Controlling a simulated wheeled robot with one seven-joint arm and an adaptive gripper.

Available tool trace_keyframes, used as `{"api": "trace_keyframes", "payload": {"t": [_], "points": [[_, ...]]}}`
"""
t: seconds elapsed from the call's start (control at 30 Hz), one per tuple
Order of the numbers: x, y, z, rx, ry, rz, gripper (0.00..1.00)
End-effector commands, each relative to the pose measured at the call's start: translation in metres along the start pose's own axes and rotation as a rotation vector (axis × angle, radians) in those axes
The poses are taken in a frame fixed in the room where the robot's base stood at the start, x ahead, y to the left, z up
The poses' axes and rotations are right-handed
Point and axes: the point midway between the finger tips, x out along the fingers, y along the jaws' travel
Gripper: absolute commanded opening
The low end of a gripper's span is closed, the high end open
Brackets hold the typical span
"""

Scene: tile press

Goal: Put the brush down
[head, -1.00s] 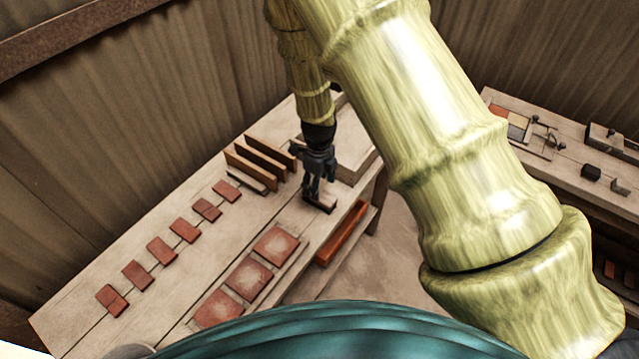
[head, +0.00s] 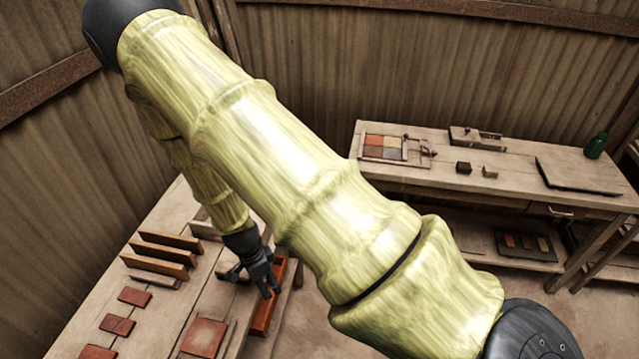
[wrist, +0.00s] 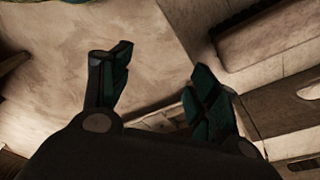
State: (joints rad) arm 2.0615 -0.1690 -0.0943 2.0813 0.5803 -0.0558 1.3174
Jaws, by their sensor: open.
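My gripper (head: 267,288) is open, just beyond the near bench's right edge, by the long orange-red bar. In the wrist view its two dark fingers (wrist: 155,85) stand apart with nothing between them, only a pale surface behind. A small dark thing (head: 231,272), which looks like the brush, lies on the bench just left of the gripper. The gripper partly hides it, and I cannot make out its bristles. In the wrist view a long brown block (wrist: 268,32) shows at upper right, apart from the fingers; I cannot tell whether it is the brush.
The near bench (head: 185,305) holds red tiles (head: 135,297), a larger red tile (head: 204,338) and upright wooden boards (head: 160,255). The orange-red bar (head: 262,322) lies along its right side. A second bench (head: 515,200) with tools stands at right. Open floor lies between.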

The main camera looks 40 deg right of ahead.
Motion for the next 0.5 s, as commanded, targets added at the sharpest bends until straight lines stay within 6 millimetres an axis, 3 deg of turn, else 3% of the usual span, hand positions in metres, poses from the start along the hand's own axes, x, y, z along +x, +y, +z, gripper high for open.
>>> {"api": "trace_keyframes", "payload": {"t": [0.03,0.2,0.5], "points": [[0.013,0.019,-0.009,-0.104,0.013,0.009,0.61],[0.048,0.076,-0.029,-0.514,0.034,0.011,0.61],[0.081,0.177,-0.041,-1.230,-0.016,-0.026,0.61]]}}
